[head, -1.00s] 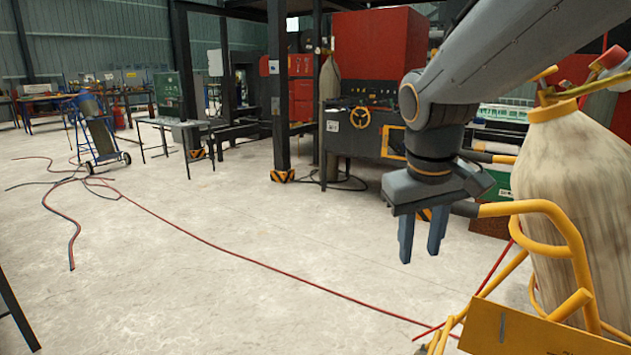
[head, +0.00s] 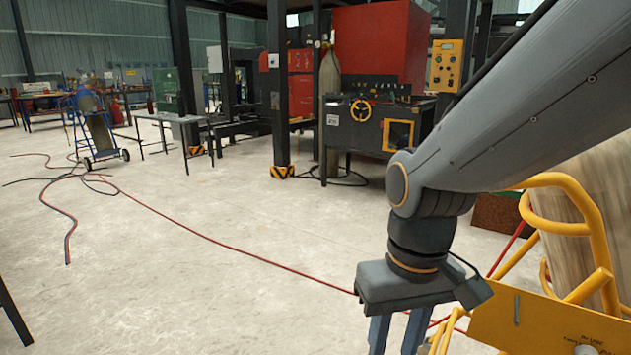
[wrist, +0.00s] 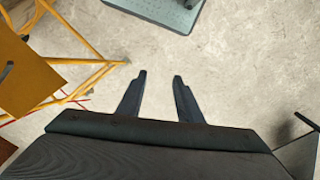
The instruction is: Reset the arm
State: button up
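My gripper (head: 396,335) hangs from my arm at the lower right of the head view, pointing down, with its fingertips cut off by the bottom edge. In the wrist view my gripper (wrist: 160,76) shows two dark fingers spread apart with only bare concrete floor between them. It is open and holds nothing.
A yellow cart frame (head: 575,235) with a large cylinder (head: 600,190) stands close at the right; the frame also shows in the wrist view (wrist: 80,75). A red hose (head: 240,258) crosses the floor. A black machine (head: 375,130) stands behind.

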jog(key=d+r+m+p, duration=0.2)
jog(key=d+r+p, duration=0.6)
jog(key=p, duration=0.7)
jog(key=shift+s+d+r+m+h, duration=0.15)
jog(key=shift+s+r+m+h, duration=0.05)
jog(key=shift+r+m+h, duration=0.15)
dwell(0.9)
